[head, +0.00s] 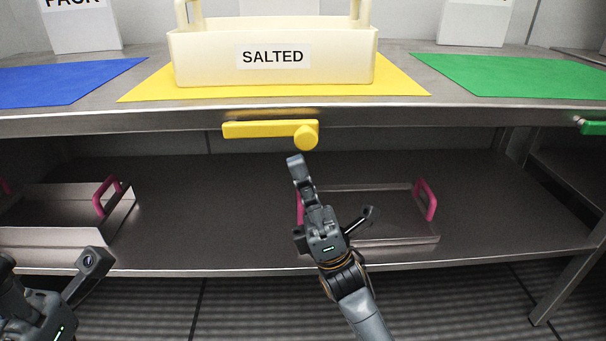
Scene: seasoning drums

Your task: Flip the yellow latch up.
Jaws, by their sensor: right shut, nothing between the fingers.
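The yellow latch (265,129) is on the front edge of the upper shelf, below the bin marked SALTED. Its bar lies level and points left from a round knob at its right end. My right gripper (297,163) is shut and empty. Its fingertips point up and show just below the knob end of the latch, with a small gap in the picture. I cannot tell the depth of that gap. My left gripper (50,264) is low at the left corner, its fingers spread and empty, partly cut off by the frame.
The cream SALTED bin (200,65) stands on a yellow mat (150,92). A blue mat (65,82) and a green mat (520,75) lie either side. A green latch (592,127) is at the right edge. Trays with pink handles (425,198) sit on the lower shelf (220,195).

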